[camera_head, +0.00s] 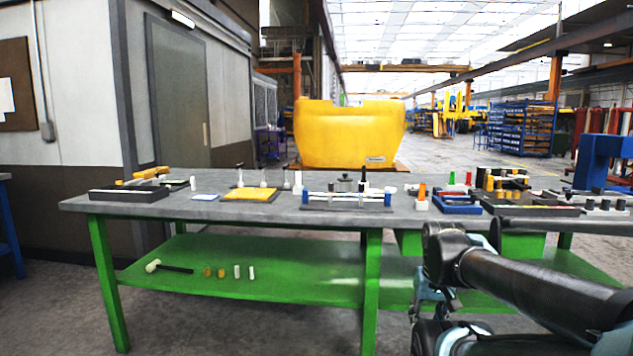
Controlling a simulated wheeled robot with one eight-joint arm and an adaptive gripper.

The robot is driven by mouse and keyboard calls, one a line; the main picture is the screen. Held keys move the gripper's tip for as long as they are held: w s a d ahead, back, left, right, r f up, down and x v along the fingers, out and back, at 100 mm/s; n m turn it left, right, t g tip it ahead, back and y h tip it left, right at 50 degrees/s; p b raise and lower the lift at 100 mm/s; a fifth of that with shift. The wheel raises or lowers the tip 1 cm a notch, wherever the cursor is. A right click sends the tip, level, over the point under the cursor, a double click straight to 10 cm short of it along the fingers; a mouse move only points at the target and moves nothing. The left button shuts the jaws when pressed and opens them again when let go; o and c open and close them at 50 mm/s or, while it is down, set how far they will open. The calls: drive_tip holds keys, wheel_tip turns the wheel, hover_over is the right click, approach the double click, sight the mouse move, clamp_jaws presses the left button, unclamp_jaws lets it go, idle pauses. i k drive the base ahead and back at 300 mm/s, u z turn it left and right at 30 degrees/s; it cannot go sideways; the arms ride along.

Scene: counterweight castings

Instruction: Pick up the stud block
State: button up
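The stud block cannot be told for certain at this distance. A dark block with several upright pegs (603,208) lies at the right end of the grey-topped workbench (240,211) and may be it. Other small blocks with upright pins stand elsewhere on the top. My arm reaches in from the right edge, in front of the bench, and bends downward at its left end. My gripper cannot be clearly made out among the dark arm parts at the bottom of the view. Nothing on the bench is seen touched by my arm.
Black trays lie at the left (130,192) and right of the benchtop. A yellow plate (250,194) and a blue-ended fixture (346,199) lie between them. A yellow casting (349,133) stands behind.

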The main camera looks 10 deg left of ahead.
sight(415, 192)
drive_tip(key=k, duration=1.1)
drive_tip(key=u, duration=0.2)
drive_tip(key=i, duration=1.1)
drive_tip(key=z, duration=0.7)
drive_tip(key=i, duration=0.75)
drive_tip(key=z, duration=0.55)
